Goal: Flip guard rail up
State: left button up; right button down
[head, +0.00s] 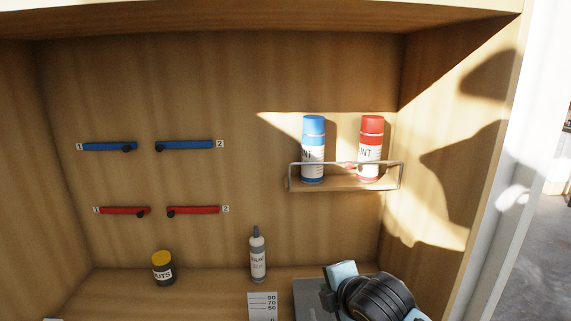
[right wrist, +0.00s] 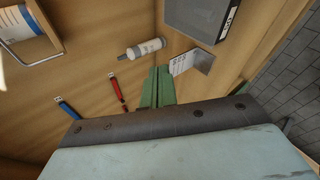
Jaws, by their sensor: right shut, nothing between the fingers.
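The guard rail (head: 340,163) is a thin wire bar on the small wooden shelf (head: 330,184) on the back wall. It stands raised above the shelf's front edge, crossing in front of a blue can (head: 313,135) and a red can (head: 371,130). In the right wrist view, part of the rail (right wrist: 38,61) shows at the upper left. My right gripper (right wrist: 157,75) has its green fingers together and empty, well away from the rail. In the head view, my right arm is at the lower right and hides its fingertips. My left gripper is out of view.
A sealant bottle (head: 258,258), a yellow-lidded jar (head: 163,268), a marked card (head: 262,305) and a grey box (head: 306,300) stand on the bench. Blue bars (head: 185,145) and red bars (head: 195,210) are on the back wall. A side panel (head: 440,150) bounds the right.

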jog(key=s+d+f+m+g+h, duration=0.1)
jog(key=s+d+f+m+g, duration=0.1)
jog(key=s+d+f+m, duration=0.65)
jog(key=s+f+m+g+h, duration=0.15)
jog(key=s+m, duration=0.35)
jog(key=s, duration=0.8)
jog(key=s+d+f+m+g+h, duration=0.1)
jog(key=s+d+f+m+g, duration=0.2)
jog(key=s+d+f+m, duration=0.5)
jog(key=s+a+f+b, duration=0.1)
jog(key=s+f+b, duration=0.15)
jog(key=f, duration=0.85)
jog(key=s+a+f+n+g+b, duration=0.1)
jog(key=f+b, duration=0.3)
jog(key=f, duration=0.6)
jog(key=s+a+f+b, duration=0.1)
jog(key=a+f+b, duration=0.15)
jog(key=f, duration=0.85)
jog(key=s+d+f+b, duration=0.2)
jog(key=s+f+b, duration=0.1)
jog(key=s+f, duration=0.5)
jog(key=s+d+f+g+b, duration=0.1)
jog(key=s+f+b, duration=0.3)
jog(key=s+f, duration=0.4)
notch_tip(320, 180, down, 5)
jog(key=shift+d+r+b, duration=0.15)
jog(key=shift+d+b, duration=0.15)
jog(key=shift+d, duration=0.1)
jog(key=shift+n+g, duration=0.25)
